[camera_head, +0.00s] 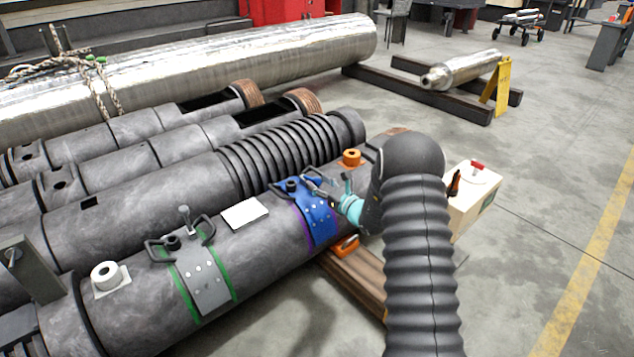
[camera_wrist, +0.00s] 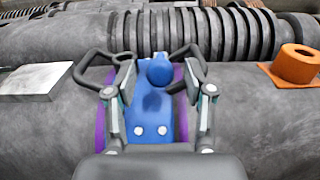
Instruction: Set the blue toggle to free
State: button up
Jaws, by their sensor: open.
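The blue toggle (camera_head: 292,188) sits on a blue plate (camera_head: 318,216) with purple edges, strapped over the front barrel (camera_head: 136,297). In the wrist view the toggle's round blue knob (camera_wrist: 160,70) stands between my fingers, with black looped handles (camera_wrist: 100,62) on both sides. My gripper (camera_head: 318,190) is at the toggle; in the wrist view its two fingers (camera_wrist: 159,85) are open, one on each side of the knob. Whether the fingers touch the knob or the handles cannot be told. My arm and the gripper cover part of the blue plate in the head view.
A grey toggle plate (camera_head: 204,284) with green edges is further left on the barrel. A white block (camera_head: 245,213) lies between the two plates. An orange fitting (camera_head: 351,158) stands right of the blue plate. A box (camera_head: 474,200) with tools is beyond my arm.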

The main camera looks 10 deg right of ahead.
jog(key=shift+x, duration=0.75)
grip_shut()
